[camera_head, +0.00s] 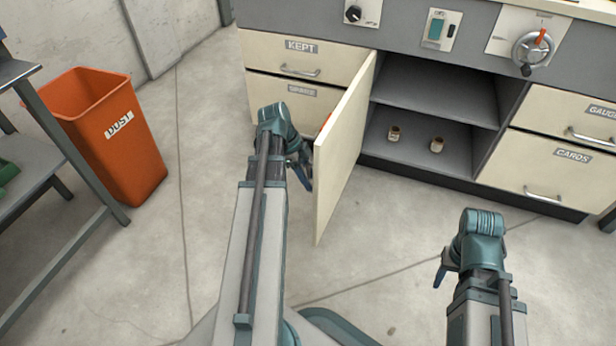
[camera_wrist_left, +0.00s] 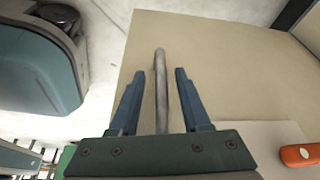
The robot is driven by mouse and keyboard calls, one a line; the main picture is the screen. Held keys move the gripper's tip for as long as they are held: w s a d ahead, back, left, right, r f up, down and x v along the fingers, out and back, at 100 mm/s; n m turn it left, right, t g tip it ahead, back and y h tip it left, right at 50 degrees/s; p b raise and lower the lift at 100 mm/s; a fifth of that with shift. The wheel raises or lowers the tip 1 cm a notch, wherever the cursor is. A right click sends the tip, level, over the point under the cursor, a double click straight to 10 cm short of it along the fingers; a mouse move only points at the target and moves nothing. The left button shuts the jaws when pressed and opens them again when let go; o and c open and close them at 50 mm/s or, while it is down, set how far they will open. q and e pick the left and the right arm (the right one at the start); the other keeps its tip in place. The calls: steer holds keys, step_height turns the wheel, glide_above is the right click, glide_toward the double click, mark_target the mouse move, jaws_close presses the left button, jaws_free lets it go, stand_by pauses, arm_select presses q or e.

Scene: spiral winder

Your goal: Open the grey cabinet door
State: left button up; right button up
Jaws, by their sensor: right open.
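The cabinet door (camera_head: 340,160) is a cream panel. It stands swung well out from the grey cabinet (camera_head: 430,90), with the dark shelved inside showing. My left gripper (camera_head: 303,168) is at the door's outer face in the head view, partly hidden by my arm. In the left wrist view, its two blue fingers (camera_wrist_left: 158,100) are apart. The door's grey bar handle (camera_wrist_left: 160,75) lies between them, with a gap visible on each side. My right gripper (camera_head: 440,270) is open and empty over the floor, at lower right, away from the door.
Two small tan containers (camera_head: 394,133) (camera_head: 436,145) sit on the lower shelf. Drawers flank the opening, including the KEPT drawer (camera_head: 300,58) and CARDS drawer (camera_head: 550,165). An orange DUST bin (camera_head: 110,140) and a grey rack (camera_head: 70,150) stand left. Floor between bin and door is clear.

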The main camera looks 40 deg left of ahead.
arm_select(q)
steer(key=shift+r, duration=0.1)
steer(key=p+v, duration=1.2)
steer(key=v, duration=0.1)
steer(key=shift+a+r+p, duration=0.2)
steer(key=shift+r+p, duration=0.05)
steer(key=shift+p, duration=0.15)
steer(key=shift+s, duration=0.2)
